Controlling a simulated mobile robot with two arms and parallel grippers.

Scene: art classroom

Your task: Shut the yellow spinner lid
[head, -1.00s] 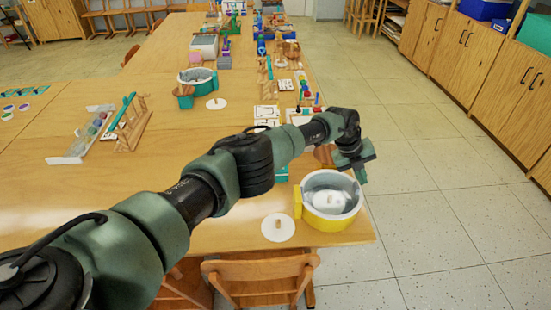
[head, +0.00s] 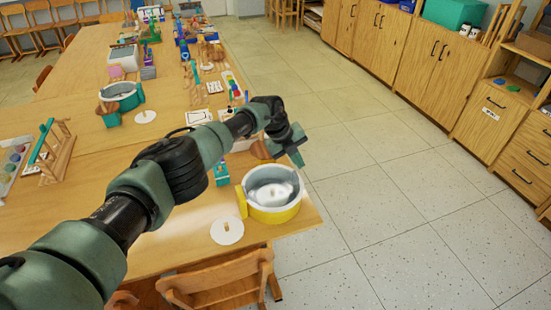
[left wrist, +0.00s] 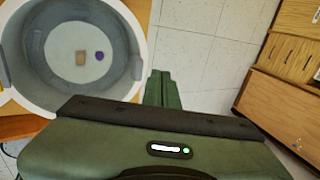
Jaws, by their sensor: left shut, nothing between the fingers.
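The yellow spinner (head: 274,212) stands near the table's right front corner. It is a yellow tub with a grey-white rim, open at the top. A white disc (head: 268,193) with a small brown piece shows inside. The left wrist view shows the spinner's rim (left wrist: 146,50) at upper left. A separate round white disc (head: 227,231) with a brown knob lies flat on the table, left of the spinner. I cannot tell which part is the lid. My left gripper (head: 299,160) is shut and empty, beyond the spinner's far right rim. Its closed fingers (left wrist: 162,88) are right of the rim.
A wooden chair (head: 218,280) stands at the table's front edge. A teal spinner (head: 122,98) and several craft items stand farther back on the table. Cabinets (head: 410,55) line the right side. The tiled floor (head: 380,185) right of the table is clear.

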